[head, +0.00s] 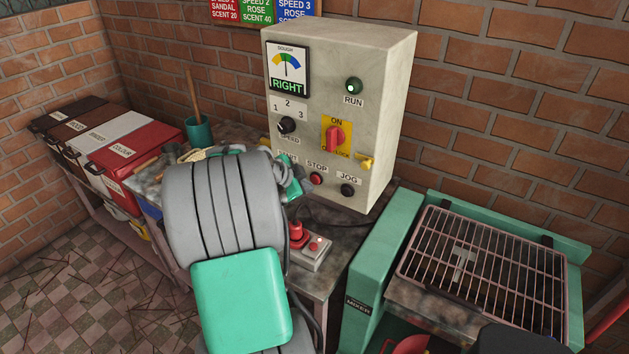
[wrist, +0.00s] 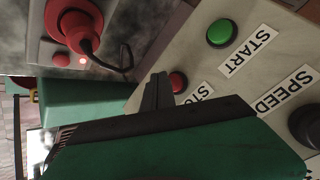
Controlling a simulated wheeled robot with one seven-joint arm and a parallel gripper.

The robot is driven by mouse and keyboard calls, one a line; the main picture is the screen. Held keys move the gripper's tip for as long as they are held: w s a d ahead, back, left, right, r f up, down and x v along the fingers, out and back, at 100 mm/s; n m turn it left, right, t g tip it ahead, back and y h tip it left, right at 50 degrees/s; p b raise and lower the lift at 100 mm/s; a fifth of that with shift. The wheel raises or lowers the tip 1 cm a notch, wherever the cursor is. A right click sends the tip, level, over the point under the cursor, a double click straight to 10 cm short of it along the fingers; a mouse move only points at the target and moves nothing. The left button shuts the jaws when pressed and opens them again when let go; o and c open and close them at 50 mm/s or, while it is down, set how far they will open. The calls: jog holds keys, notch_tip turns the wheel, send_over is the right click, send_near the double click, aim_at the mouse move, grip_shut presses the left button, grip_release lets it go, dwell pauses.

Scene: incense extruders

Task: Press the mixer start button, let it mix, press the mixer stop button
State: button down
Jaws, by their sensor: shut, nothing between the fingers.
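The pale control box (head: 345,60) stands against the wall in the head view. Its START label is partly hidden by my arm, and the red STOP button (head: 316,179) is in view. In the wrist view the green START button (wrist: 221,33) and red STOP button (wrist: 177,82) both show. My gripper (wrist: 160,77) is shut and empty, its tips beside the STOP button in the picture; I cannot tell whether they touch the panel. The green RUN lamp (head: 353,87) is dark green with a small highlight. The green mixer (head: 380,262) with its grate (head: 480,262) stands at right.
A red emergency-stop knob (head: 296,233) sits on a small box in front of the panel, with a cable nearby. A red rotary switch (head: 334,138), black speed knob (head: 287,125) and JOG button (head: 347,190) share the panel. Lidded bins (head: 130,148) stand at left.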

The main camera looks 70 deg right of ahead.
dwell(0.4)
jog(key=shift+d+b, duration=0.4)
jog(key=shift+d, duration=0.05)
jog(key=shift+s+d, duration=0.15)
jog(key=shift+d, duration=0.35)
dwell(0.5)
jog(key=shift+a, duration=0.1)
jog(key=shift+a+b, duration=0.6)
jog(key=shift+a, duration=0.25)
jog(key=shift+w+a+b, duration=0.2)
jog(key=shift+a+b, duration=0.1)
jog(key=shift+a, duration=0.5)
jog(key=shift+w+a+b, duration=0.15)
jog(key=shift+a+b, duration=0.1)
jog(key=shift+a, duration=0.6)
jog(key=shift+w+a+b, duration=0.2)
jog(key=shift+a+b, duration=0.1)
jog(key=shift+a, duration=0.5)
